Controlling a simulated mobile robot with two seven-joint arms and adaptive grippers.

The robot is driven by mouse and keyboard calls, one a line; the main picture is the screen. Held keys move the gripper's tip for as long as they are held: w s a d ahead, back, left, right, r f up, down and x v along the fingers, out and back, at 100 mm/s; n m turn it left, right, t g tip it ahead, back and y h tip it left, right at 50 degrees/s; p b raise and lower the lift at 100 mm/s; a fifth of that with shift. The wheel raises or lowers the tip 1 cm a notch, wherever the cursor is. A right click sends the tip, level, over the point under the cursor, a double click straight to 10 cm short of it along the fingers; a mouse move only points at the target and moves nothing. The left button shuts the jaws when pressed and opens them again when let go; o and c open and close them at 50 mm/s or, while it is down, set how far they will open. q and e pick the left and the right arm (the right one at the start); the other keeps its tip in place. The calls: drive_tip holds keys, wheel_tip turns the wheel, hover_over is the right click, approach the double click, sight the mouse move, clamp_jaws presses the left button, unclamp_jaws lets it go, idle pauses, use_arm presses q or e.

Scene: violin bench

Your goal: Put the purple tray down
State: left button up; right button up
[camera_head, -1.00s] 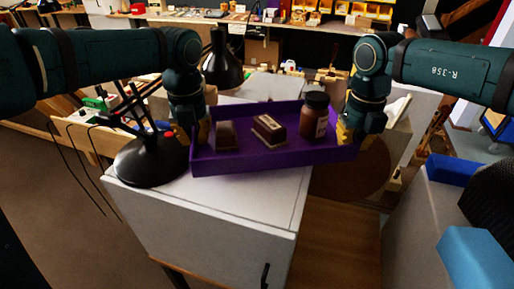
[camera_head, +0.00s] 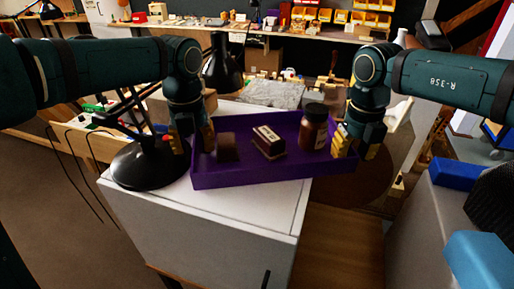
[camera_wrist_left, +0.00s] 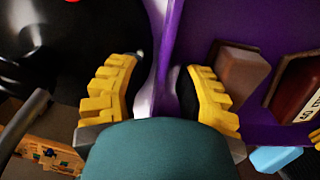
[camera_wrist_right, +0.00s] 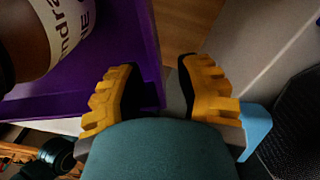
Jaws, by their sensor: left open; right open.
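The purple tray (camera_head: 255,176) lies over the white cabinet top, its right end reaching past the cabinet's edge. It holds a brown block (camera_head: 228,147), a dark brown box with a pale label (camera_head: 268,141) and a brown jar with a black lid (camera_head: 314,128). My left gripper (camera_head: 190,143) is open at the tray's left end; in the left wrist view its yellow fingers (camera_wrist_left: 160,95) stand either side of the tray wall (camera_wrist_left: 171,40). My right gripper (camera_head: 355,147) is open at the right end, its fingers (camera_wrist_right: 158,95) either side of that wall (camera_wrist_right: 148,45). Contact under the tray is hidden.
A black lamp (camera_head: 150,163) has its round base close to the tray's left end. The white cabinet (camera_head: 215,230) has bare top in front of the tray. A wooden surface (camera_head: 340,235) lies lower on the right. A cluttered workbench (camera_head: 290,33) runs along the back.

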use_arm(q)
wheel_tip(320, 180, up, 12)
drive_tip(key=shift+f, duration=0.2)
use_arm(e)
wheel_tip(320, 180, up, 12)
idle(0.5)
use_arm(q)
drive_tip(key=shift+s+f, duration=0.1)
use_arm(e)
drive_tip(key=shift+s+f, duration=0.1)
